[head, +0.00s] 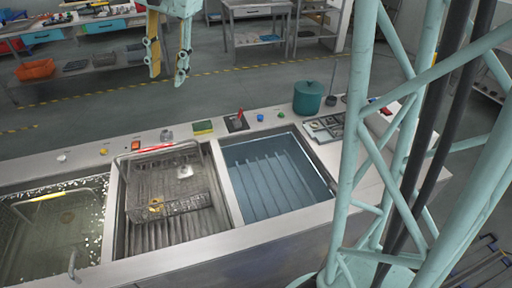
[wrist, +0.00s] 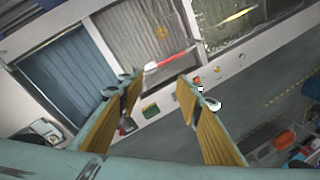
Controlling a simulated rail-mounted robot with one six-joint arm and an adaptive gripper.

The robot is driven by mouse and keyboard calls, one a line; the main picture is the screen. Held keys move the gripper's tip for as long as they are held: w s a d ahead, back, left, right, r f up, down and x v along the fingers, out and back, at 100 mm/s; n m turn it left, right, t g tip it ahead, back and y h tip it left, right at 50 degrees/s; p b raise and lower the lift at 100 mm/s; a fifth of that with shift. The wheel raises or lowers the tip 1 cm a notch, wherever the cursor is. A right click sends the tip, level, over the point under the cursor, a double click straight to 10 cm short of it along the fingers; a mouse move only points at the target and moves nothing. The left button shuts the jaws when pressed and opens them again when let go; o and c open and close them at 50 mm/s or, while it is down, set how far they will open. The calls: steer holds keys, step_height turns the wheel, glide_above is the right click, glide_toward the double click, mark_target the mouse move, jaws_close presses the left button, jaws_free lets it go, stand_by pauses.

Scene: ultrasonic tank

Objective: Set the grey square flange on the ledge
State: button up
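A small pale grey piece (head: 184,171) lies in the wire basket (head: 182,208) in the middle basin; it looks like the grey flange, but it is too small to tell its shape for sure. I cannot make it out in the wrist view. The steel ledge (head: 80,170) runs along the back of the basins. My gripper (head: 167,78) hangs high, beyond the ledge in the head view, away from the basket. In the wrist view its yellow-padded fingers (wrist: 158,88) stand wide apart with nothing between them.
A brass part (head: 155,207) is also in the basket, which has a red handle (head: 136,146). The ledge carries knobs, a sponge (head: 203,127), a red-handled item (head: 238,120) and a teal pot (head: 308,97). Basins of cloudy water (head: 60,225) and blue (head: 270,175) flank the middle one.

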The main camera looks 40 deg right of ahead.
steer(key=s+d+n+t+h, duration=0.1)
steer(key=s+n, duration=0.9)
steer(key=s, duration=2.7)
steer(key=shift+f+h, duration=0.2)
steer(key=shift+h, duration=0.3)
steer(key=shift+f, duration=0.1)
steer(key=b+x, duration=0.2)
steer(key=s+b+x, duration=0.1)
steer(key=b+x, duration=0.1)
steer(key=shift+f+b, duration=0.2)
steer(key=shift+b, duration=0.2)
